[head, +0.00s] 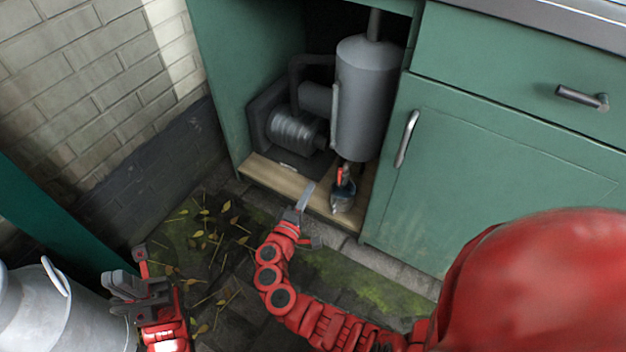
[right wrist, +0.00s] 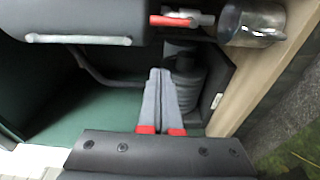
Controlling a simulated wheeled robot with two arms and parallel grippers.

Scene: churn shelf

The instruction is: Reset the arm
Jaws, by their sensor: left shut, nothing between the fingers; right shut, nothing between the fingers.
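My right gripper (head: 306,192) is in front of the open green cabinet, its grey fingers pointing in over the wooden cabinet floor. In the right wrist view its two fingers (right wrist: 160,76) lie together with nothing between them. A tap with a red lever (head: 340,177) and a clear jar (head: 343,197) are just right of the fingertips, apart from them. The right wrist view also shows the red lever (right wrist: 180,20) and the jar (right wrist: 252,22). My left gripper (head: 120,283) is low at the left, shut and empty, above the ground near a metal churn (head: 62,312).
A grey upright tank (head: 366,100) and a ribbed motor (head: 293,130) stand inside the cabinet. The cabinet's closed door (head: 480,185) is on the right, with a metal handle (head: 407,138). A brick wall (head: 90,90) is on the left. Leaf-strewn paving lies between.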

